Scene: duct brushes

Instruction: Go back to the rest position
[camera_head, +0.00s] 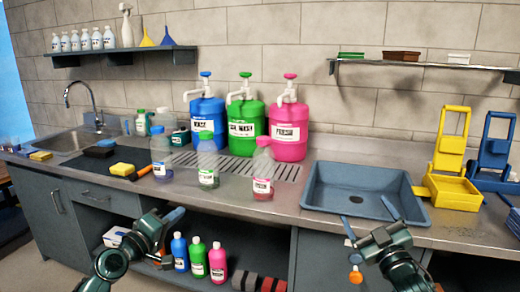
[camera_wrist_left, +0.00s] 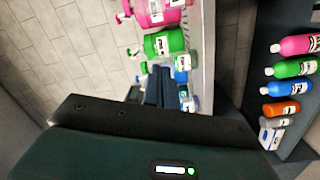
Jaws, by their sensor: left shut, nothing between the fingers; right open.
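My left gripper (camera_head: 175,215) is shut and empty, in front of the counter's front edge and above the lower shelf. In the left wrist view its dark blue fingers (camera_wrist_left: 158,88) are together with nothing between them. My right gripper (camera_head: 371,218) is open and empty, in front of the blue-grey tray (camera_head: 318,196), its fingers spread apart. Three bottles with a little liquid, blue (camera_head: 161,158), green (camera_head: 208,165) and pink (camera_head: 263,172), stand on the counter, clear of both grippers.
Blue (camera_head: 207,112), green (camera_head: 246,122) and pink (camera_head: 289,128) pump jugs stand at the back. A yellow stand (camera_head: 452,150) is at the right. Small blue (camera_head: 179,252), green (camera_head: 197,258) and pink (camera_head: 218,262) bottles are on the lower shelf near my left gripper.

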